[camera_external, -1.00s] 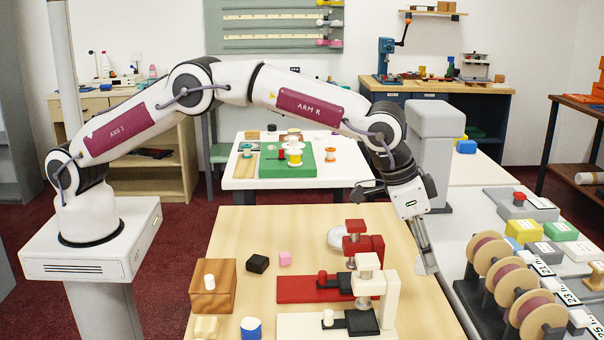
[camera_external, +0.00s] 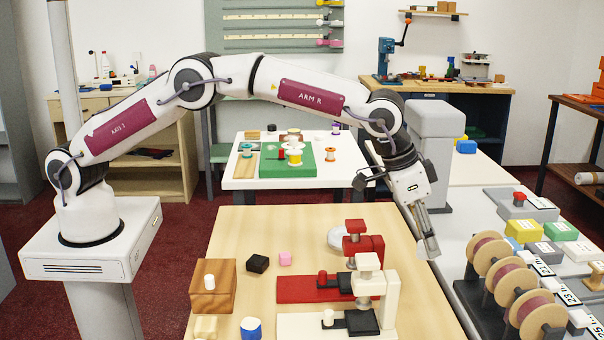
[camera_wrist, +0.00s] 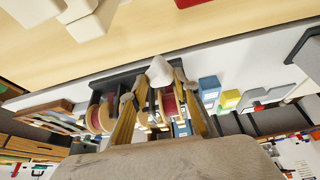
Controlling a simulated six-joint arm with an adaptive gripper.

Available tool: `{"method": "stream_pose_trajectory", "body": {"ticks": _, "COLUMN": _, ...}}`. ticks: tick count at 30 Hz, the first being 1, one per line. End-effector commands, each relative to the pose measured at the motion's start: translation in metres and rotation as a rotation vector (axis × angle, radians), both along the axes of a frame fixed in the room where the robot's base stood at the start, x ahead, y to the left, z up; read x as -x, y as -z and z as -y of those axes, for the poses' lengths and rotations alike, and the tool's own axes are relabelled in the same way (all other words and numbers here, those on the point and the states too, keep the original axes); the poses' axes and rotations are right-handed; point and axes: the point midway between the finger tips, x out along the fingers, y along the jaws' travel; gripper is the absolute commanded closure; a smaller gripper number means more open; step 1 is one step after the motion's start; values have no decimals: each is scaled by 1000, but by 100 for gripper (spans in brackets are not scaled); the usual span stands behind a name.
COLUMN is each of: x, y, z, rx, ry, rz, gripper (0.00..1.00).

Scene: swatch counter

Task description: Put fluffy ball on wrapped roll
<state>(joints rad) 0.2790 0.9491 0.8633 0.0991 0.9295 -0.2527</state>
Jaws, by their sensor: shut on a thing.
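My gripper (camera_external: 428,248) points down over the right edge of the wooden table, beside the white counter. In the wrist view my gripper (camera_wrist: 160,85) is shut on a small white thing (camera_wrist: 160,71) at its fingertips. It may be the fluffy ball, but its surface is too small to make out. In the external view the held thing is hardly visible. I cannot tell for sure which thing is the wrapped roll. Spools with wound dark-red material (camera_external: 512,284) stand in a row on a dark rack, to the right of and below my gripper.
A red press (camera_external: 310,289) and a white press (camera_external: 310,327) stand on the table, left of my gripper. Yellow (camera_external: 523,231) and green (camera_external: 561,231) boxes stand on the counter.

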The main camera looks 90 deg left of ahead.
Motion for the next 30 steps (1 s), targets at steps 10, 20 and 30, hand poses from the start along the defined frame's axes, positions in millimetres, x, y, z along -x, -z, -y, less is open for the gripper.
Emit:
{"method": "stream_pose_trajectory", "body": {"ticks": 10, "x": 2, "y": -45, "z": -95, "rx": 12, "ry": -121, "rz": 19, "gripper": 78}}
{"method": "stream_pose_trajectory", "body": {"ticks": 20, "x": 34, "y": -62, "z": -179, "rx": 20, "ry": -202, "rz": 12, "gripper": 78}}
{"method": "stream_pose_trajectory", "body": {"ticks": 30, "x": 77, "y": -62, "z": -237, "rx": 22, "ry": -239, "rz": 0, "gripper": 78}}
